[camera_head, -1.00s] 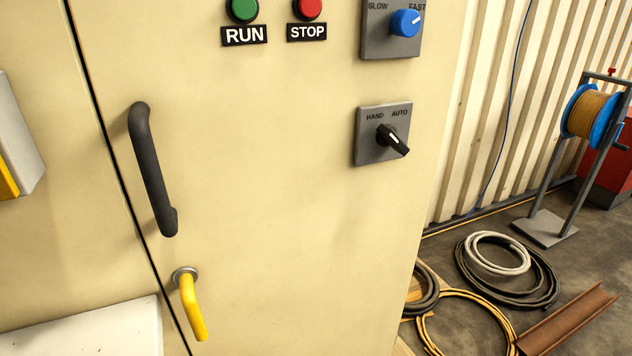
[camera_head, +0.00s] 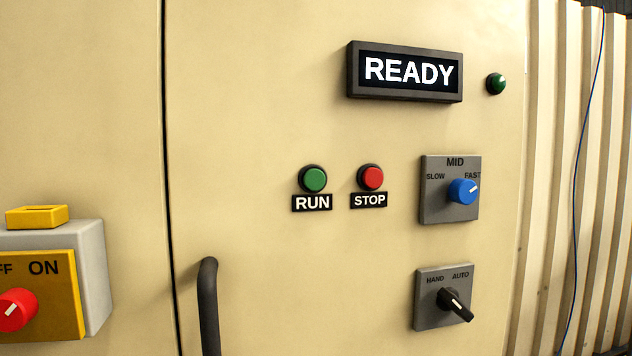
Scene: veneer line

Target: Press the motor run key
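Neither of my grippers shows in this view, and nothing touches or covers the RUN button.
A blue speed knob (camera_head: 463,191) points toward FAST. A black HAND/AUTO selector (camera_head: 455,303) is below it. A green lamp (camera_head: 496,83) is at upper right. A black door handle (camera_head: 208,305) stands out below. A red rotary switch (camera_head: 14,311) is on a box at left.

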